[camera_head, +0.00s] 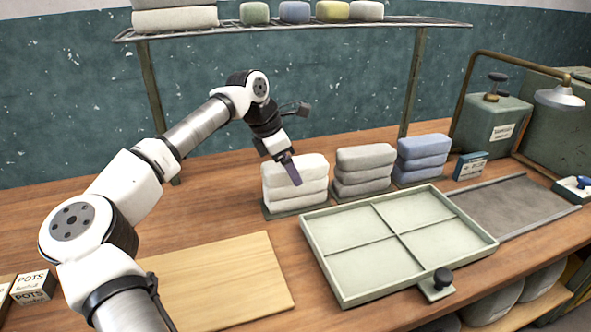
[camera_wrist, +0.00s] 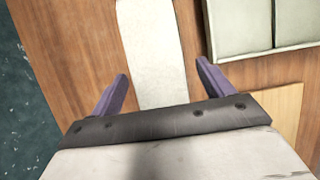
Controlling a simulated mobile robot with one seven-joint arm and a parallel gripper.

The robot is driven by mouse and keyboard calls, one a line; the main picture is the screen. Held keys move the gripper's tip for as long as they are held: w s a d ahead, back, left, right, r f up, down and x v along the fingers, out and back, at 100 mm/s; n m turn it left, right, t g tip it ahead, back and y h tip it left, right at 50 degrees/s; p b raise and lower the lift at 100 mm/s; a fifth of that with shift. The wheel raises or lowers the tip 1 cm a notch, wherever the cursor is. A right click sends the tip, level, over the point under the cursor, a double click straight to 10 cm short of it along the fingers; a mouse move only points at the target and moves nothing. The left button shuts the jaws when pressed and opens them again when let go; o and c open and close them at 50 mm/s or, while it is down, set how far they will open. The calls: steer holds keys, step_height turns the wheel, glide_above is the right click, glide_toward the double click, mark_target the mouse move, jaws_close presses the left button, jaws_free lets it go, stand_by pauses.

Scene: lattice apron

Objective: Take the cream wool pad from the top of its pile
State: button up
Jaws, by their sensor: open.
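The cream wool pad (camera_head: 313,166) is the top one of a cream pile on the bench, at the left of three piles in the head view. My gripper (camera_head: 294,178) points down at this pile, with a purple finger in front of the top pad. In the wrist view the cream pad (camera_wrist: 152,40) runs between the two spread fingers of my open gripper (camera_wrist: 162,68), with a gap on each side. Its near end is hidden behind the gripper body. The exact height of the fingertips against the pad is hard to tell.
A grey pile (camera_head: 365,158) and a blue pile (camera_head: 422,147) stand to the right. A pale green divided tray (camera_head: 322,255) lies in front, empty. A wooden board (camera_head: 225,280) lies at front left. A wire shelf (camera_head: 290,26) with more pads hangs above.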

steer(key=c, duration=1.1)
steer(key=shift+o, duration=0.2)
steer(key=shift+r, duration=0.1)
